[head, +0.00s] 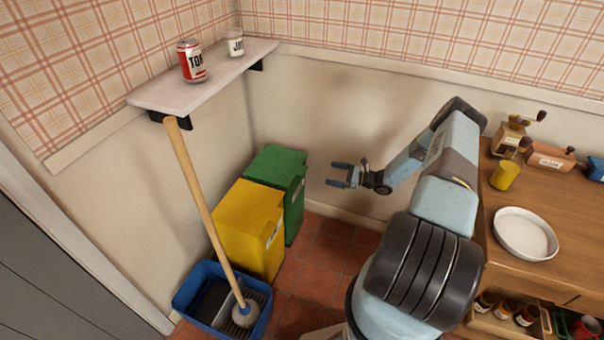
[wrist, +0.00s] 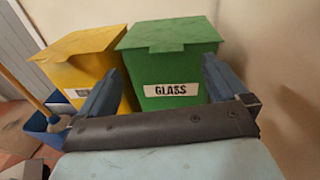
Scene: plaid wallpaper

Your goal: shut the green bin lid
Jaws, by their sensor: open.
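The green bin (head: 295,205) stands in the corner against the wall, behind the yellow bin. Its lid (head: 277,165) looks flat and closed on top. In the wrist view the green bin (wrist: 172,95) carries a "GLASS" label, and its lid (wrist: 170,34) lies level over the body with a front lip hanging down. My gripper (head: 335,174) is open and empty, in the air to the right of the green bin and apart from it. In the wrist view the two blue fingers (wrist: 158,85) are spread, with the green bin ahead between them.
The yellow bin (head: 247,228) stands beside the green one. A blue mop bucket (head: 200,297) with a mop (head: 199,195) leaning on the shelf (head: 215,75) is in front. A wooden cabinet (head: 550,205) is at right. The tiled floor (head: 325,255) right of the bins is clear.

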